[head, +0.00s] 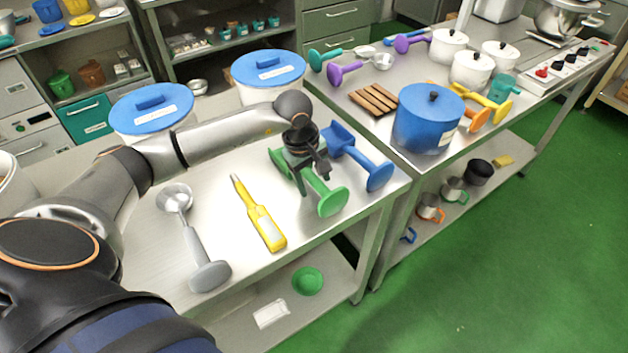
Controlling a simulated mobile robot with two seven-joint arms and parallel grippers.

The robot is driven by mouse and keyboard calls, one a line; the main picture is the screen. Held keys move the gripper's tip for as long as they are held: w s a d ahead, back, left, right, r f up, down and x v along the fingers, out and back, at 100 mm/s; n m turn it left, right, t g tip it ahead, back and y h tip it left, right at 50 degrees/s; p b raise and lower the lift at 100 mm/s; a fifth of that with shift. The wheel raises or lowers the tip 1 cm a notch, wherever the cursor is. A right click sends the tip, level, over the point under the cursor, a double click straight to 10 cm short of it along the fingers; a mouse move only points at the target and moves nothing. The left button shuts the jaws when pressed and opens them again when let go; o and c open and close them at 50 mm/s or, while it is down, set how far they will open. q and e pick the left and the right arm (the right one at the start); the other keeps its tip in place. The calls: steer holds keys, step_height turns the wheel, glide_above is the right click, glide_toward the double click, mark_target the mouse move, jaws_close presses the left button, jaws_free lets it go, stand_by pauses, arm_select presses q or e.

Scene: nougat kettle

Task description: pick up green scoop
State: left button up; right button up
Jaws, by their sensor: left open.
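The green scoop (327,199) lies on the near steel table in the head view, with its round flat end toward the front right edge. My left gripper (313,175) points down over the middle of the scoop and hides part of its handle. The gripper is open, with its fingers at or just above the handle. I cannot tell whether they touch it. My right gripper is not in view.
A blue scoop (374,170) lies close to the right of the green one. A yellow thermometer-like tool (263,223) and a grey ladle-like tool (196,248) lie to the left. Two blue-lidded white tubs (269,68) stand behind. A blue pot (428,120) stands on the adjoining table.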

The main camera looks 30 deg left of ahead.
arm_select(q)
jaws_close()
stand_by(0.4)
steer(key=shift+r, duration=0.1)
